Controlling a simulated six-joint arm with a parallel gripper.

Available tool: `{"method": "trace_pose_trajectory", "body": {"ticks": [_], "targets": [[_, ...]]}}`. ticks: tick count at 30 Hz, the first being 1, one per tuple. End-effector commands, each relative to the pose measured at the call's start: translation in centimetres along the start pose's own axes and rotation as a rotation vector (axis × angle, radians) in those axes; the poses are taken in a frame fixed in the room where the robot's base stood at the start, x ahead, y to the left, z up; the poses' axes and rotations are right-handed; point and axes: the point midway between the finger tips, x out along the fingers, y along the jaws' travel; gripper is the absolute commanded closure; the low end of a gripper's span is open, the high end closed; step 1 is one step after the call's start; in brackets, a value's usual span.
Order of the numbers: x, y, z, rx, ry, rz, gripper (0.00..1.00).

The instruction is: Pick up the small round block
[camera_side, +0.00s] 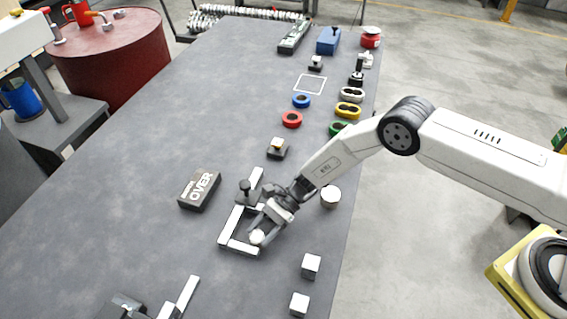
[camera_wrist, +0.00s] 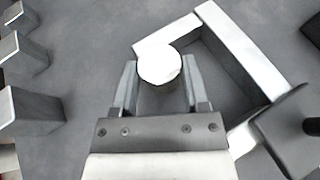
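The small round block (camera_side: 257,237) is white and sits inside the lower part of a white-topped bracket frame (camera_side: 231,224) on the grey table. It also shows in the wrist view (camera_wrist: 160,65) as a pale disc with a dark side below it. My gripper (camera_side: 262,226) reaches down into the frame, with one finger on each side of the block. In the wrist view the gripper's fingers (camera_wrist: 160,84) are parted and very close to the block's sides. I cannot tell whether they touch it.
A black post (camera_side: 245,188) rises beside the frame.

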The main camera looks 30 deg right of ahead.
Motion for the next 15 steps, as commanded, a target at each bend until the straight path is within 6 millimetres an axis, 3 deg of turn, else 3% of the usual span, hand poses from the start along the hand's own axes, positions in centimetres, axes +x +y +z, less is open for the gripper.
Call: {"method": "trace_pose_trajectory", "body": {"ticks": [1,3,15], "targets": [[0.0,0.01,-0.01,0.0,0.0,0.0,0.86],[0.0,0.02,-0.01,0.0,0.0,0.0,1.0],[-0.07,-0.06,0.19,-0.002,-0.002,0.0,1.0]]}}
